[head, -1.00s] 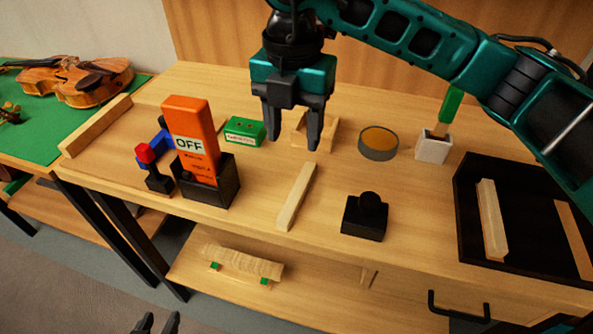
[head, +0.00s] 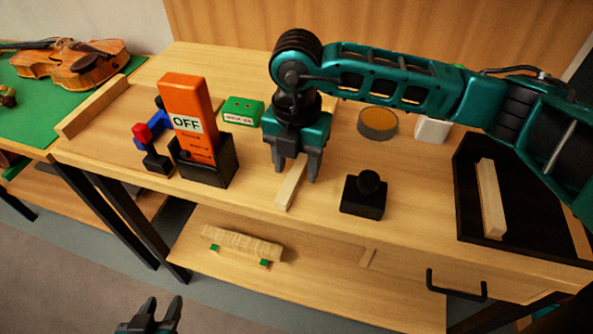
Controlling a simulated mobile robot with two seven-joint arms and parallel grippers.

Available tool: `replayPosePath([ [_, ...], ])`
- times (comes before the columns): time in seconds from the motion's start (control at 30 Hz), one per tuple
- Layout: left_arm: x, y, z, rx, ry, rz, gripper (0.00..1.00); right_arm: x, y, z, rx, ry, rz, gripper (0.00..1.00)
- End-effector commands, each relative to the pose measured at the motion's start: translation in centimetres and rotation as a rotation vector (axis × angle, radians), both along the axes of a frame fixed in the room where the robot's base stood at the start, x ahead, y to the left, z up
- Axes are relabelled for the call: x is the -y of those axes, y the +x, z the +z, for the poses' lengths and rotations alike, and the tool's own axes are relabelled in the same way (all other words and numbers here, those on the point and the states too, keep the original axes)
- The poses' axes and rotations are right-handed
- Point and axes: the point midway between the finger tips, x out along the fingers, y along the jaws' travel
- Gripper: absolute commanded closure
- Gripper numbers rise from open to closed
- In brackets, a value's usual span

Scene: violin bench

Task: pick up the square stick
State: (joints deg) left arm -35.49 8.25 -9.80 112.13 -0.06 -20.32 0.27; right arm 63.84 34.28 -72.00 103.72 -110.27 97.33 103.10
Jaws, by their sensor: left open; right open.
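A pale square stick (head: 289,190) lies on the bench top, pointing from the front edge towards the back. My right gripper (head: 296,177) is over its far part, with one finger on each side of it. The fingers are open and point down; the far end of the stick is hidden behind the gripper. I cannot tell whether the fingers touch the stick. Another pale stick (head: 490,198) lies in the black tray (head: 468,226) at the right. My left gripper (head: 160,306) is open and empty low in front of the bench.
An orange OFF block (head: 188,110) stands in a black holder (head: 213,174) left of the gripper. A black knobbed block (head: 363,197) is close on the right. A green box (head: 243,111) and a round tin (head: 378,123) are behind. A violin (head: 75,62) lies far left.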

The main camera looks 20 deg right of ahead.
Motion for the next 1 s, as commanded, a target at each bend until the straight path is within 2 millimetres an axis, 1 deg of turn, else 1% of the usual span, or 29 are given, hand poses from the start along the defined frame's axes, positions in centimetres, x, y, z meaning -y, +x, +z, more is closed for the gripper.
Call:
replayPosePath([
  [0.07, 0.02, 0.13, 0.1, 0.003, 0.0, -0.001, 0.57, -0.04, 0.02, -0.32, 0.001, 0.001, 0.0, 0.47],
  [0.27, 0.04, 0.16, 0.14, 0.004, -0.001, -0.001, 0.57, -0.05, 0.02, -0.33, 0.001, 0.002, 0.001, 0.47],
  [0.8, 0.01, 0.07, 0.09, 0.002, 0.0, 0.0, 0.57, -0.05, 0.03, -0.29, 0.001, 0.001, 0.001, 0.98],
  [0.83, 0.0, 0.05, 0.07, 0.001, 0.0, 0.0, 0.57, -0.05, 0.02, -0.29, 0.001, 0.001, 0.001, 1.0],
  [1.0, -0.03, -0.03, 0.01, -0.001, 0.0, 0.0, 0.57, -0.05, 0.03, -0.28, 0.001, 0.002, 0.001, 1.0],
])
